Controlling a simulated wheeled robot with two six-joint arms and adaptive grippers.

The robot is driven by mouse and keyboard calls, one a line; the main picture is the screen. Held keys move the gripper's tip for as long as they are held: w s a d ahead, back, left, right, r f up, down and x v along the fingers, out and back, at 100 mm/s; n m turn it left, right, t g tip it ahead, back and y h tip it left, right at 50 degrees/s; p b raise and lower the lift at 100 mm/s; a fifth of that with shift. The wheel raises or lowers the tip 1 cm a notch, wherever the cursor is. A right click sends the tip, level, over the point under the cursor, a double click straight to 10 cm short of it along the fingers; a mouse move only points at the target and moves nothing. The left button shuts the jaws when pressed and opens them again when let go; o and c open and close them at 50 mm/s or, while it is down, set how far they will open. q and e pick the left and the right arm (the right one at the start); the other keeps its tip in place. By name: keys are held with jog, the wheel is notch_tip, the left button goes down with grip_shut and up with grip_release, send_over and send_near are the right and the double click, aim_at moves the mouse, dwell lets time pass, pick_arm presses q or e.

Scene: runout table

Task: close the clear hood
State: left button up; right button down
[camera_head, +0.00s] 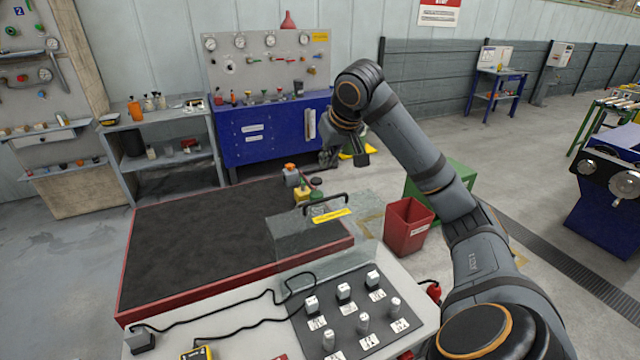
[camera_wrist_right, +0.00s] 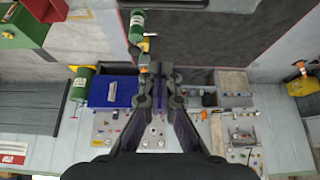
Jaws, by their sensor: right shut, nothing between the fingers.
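The clear hood (camera_head: 300,238) is a see-through panel with a black bar handle (camera_head: 325,197) and a yellow label along its top edge. It stands raised at the back edge of the grey control panel (camera_head: 415,295), whose knobs and switches are uncovered. My right gripper (camera_head: 346,160) is above the handle in the head view, clear of the hood, with nothing held. The right wrist view shows its fingers (camera_wrist_right: 158,72) close together; the hood cannot be made out there. My left gripper is not in view.
A black-topped table with a red rim (camera_head: 150,307) lies behind the panel. A black cable (camera_head: 235,311) runs over the panel's left part. A red bin (camera_head: 406,226) and a green box stand to the right. A blue workbench (camera_head: 265,145) is further back.

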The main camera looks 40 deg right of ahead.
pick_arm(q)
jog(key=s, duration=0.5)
pick_arm(e)
jog(key=p, duration=0.2)
send_over(326, 206)
jog(key=w, duration=0.2)
jog(key=f, duration=0.8)
jog(key=shift+d+f, duration=0.3)
jog(key=shift+f, duration=0.1)
jog(key=p, duration=0.1)
jog(key=s+p, duration=0.1)
jog(key=p, duration=0.1)
jog(key=shift+s+d+r, duration=0.1)
jog(key=shift+s+r, duration=0.15)
jog(key=shift+s, duration=0.05)
jog(key=shift+s+a+f+p, duration=0.2)
jog(key=shift+s+a+p, duration=0.1)
jog(key=shift+p, duration=0.4)
jog(key=shift+a+f, duration=0.15)
jog(key=shift+a, duration=0.1)
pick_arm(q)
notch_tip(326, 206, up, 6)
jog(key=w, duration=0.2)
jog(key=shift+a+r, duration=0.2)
pick_arm(e)
jog(key=shift+f, duration=0.1)
